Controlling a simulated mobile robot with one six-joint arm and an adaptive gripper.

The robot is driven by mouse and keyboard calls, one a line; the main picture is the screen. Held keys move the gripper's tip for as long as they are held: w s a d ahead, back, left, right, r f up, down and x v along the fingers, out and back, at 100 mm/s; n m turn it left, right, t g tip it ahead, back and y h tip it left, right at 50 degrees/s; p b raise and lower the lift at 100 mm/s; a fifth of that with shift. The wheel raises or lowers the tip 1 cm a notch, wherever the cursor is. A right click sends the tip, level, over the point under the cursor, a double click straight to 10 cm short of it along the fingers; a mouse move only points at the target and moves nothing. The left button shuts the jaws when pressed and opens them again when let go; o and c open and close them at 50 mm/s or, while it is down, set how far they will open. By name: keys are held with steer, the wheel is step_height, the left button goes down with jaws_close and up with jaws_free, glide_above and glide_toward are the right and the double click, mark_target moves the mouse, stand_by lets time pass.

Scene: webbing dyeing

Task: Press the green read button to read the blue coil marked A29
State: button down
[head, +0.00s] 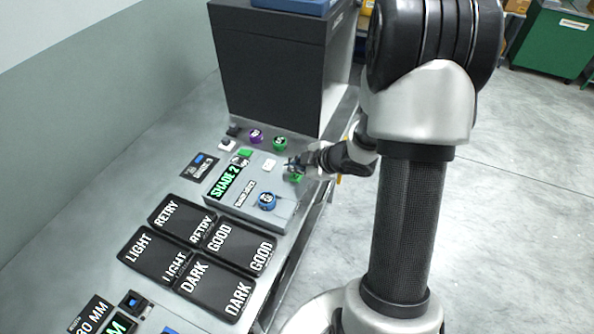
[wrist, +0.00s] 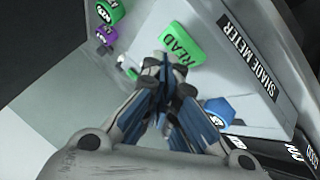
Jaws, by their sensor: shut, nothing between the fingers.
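The shade meter (head: 243,209) is a grey box with a lit green display reading "SHADE 2". The green read button (wrist: 183,44) is labelled READ; in the head view it (head: 296,178) shows partly behind my fingers. A blue coil (head: 267,201) sits on the meter near its front edge; it also shows in the wrist view (wrist: 219,110), its mark too small to read surely. My gripper (head: 289,164) is shut and empty, its fingertips (wrist: 168,68) right at the button's edge. I cannot tell whether they touch it.
A purple coil (head: 256,136) and a green coil (head: 280,143) stand behind the meter, near a dark cabinet (head: 268,70). Black pads marked RETRY (head: 165,214), GOOD (head: 221,232), LIGHT (head: 140,247) and DARK (head: 194,276) lie in front of it.

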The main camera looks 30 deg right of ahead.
mark_target(295, 176)
steer(key=shift+r, duration=0.3)
step_height(295, 176, up, 5)
steer(key=p, duration=0.5)
stand_by(0.8)
